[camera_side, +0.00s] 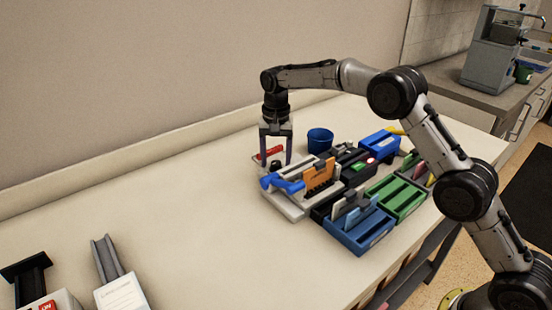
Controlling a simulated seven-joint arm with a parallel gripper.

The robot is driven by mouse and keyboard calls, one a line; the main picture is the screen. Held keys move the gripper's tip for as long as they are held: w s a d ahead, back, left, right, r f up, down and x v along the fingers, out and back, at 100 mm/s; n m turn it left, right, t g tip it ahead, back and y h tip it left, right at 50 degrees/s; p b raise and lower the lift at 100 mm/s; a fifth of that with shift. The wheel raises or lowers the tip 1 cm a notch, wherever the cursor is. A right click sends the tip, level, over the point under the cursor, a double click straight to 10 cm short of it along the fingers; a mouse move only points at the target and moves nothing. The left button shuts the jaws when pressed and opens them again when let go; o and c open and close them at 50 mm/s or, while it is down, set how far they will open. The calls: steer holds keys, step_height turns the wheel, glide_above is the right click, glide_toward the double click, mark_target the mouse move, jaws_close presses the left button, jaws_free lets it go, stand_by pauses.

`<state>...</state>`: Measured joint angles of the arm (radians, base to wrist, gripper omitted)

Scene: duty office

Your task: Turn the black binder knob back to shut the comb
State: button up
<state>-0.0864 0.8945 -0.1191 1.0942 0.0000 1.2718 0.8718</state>
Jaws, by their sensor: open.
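My gripper (276,160) points straight down at the left end of the group of desk things, with its two fingers apart. The black knob (275,165) shows low between the fingers, at the back left of the light grey binder (291,208). I cannot tell whether the fingers touch it. The binder has a blue lever (283,184) across its front left. An orange card or booklet (321,178) stands upright on it, next to a dark comb (318,190); how far the comb is open is too small to tell.
A red-handled thing (268,153) lies just behind the gripper. A blue cup (320,140) stands behind the binder. Blue tray (359,236) and green tray (398,200) crowd its right side. The table's left and middle are clear, with devices (121,295) at the front left.

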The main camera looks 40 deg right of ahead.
jaws_close()
stand_by(0.4)
steer(key=n, duration=0.4)
steer(key=shift+n, duration=0.4)
steer(key=n, duration=0.4)
steer(key=shift+n, duration=0.3)
steer(key=n, duration=0.4)
steer(key=shift+n, duration=2.2)
steer(key=shift+r, duration=0.1)
